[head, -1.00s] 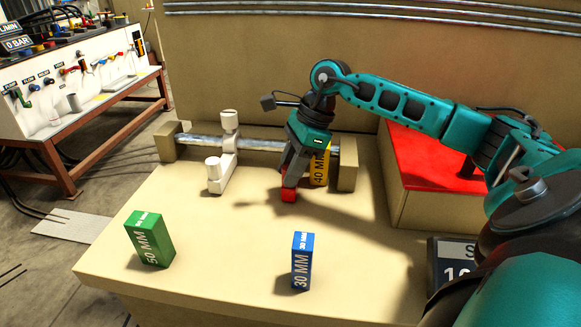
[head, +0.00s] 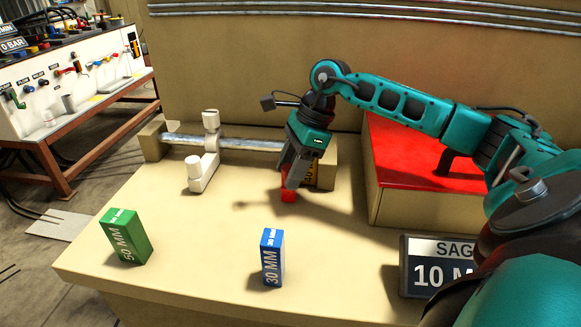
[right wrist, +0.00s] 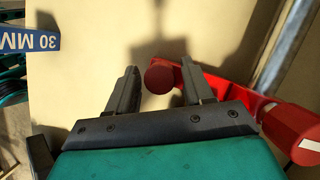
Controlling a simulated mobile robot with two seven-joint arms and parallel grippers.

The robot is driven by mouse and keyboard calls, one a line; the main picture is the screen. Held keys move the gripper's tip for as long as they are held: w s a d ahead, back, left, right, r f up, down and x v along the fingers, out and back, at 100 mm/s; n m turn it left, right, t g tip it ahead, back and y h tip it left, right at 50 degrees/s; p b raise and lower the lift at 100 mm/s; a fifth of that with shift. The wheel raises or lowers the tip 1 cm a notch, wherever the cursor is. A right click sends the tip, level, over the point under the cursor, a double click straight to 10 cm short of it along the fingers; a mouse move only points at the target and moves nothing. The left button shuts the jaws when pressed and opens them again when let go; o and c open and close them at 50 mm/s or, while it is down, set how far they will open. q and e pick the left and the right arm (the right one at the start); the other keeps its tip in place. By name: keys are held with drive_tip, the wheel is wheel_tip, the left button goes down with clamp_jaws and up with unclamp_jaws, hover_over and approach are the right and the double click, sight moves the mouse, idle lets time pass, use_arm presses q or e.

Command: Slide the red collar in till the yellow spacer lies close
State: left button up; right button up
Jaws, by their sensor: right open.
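The red collar (head: 288,196) shows as a small red foot below my right gripper (head: 291,184). Its upper part is hidden by the gripper. In the right wrist view the collar's round red post (right wrist: 158,80) stands between the two open fingers of my right gripper (right wrist: 161,72), and its red body (right wrist: 197,80) runs off to the right. The yellow spacer (head: 309,172) is mostly hidden behind the gripper, just right of the collar and left of the rail's end block. I cannot tell whether collar and spacer touch. My left gripper is out of view.
A white collar (head: 205,160) sits on the metal rail (head: 240,143) farther left. A green 50 MM block (head: 126,238) and a blue 30 MM block (head: 272,258) stand at the front. A red-topped box (head: 400,160) and a dark sign (head: 425,265) are at right.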

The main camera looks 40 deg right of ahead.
drive_tip(key=shift+o, duration=0.5)
drive_tip(key=shift+r, duration=0.1)
drive_tip(key=shift+d+r, duration=0.1)
drive_tip(key=shift+r, duration=0.2)
drive_tip(key=p+v, duration=0.1)
drive_tip(key=v, duration=1.1)
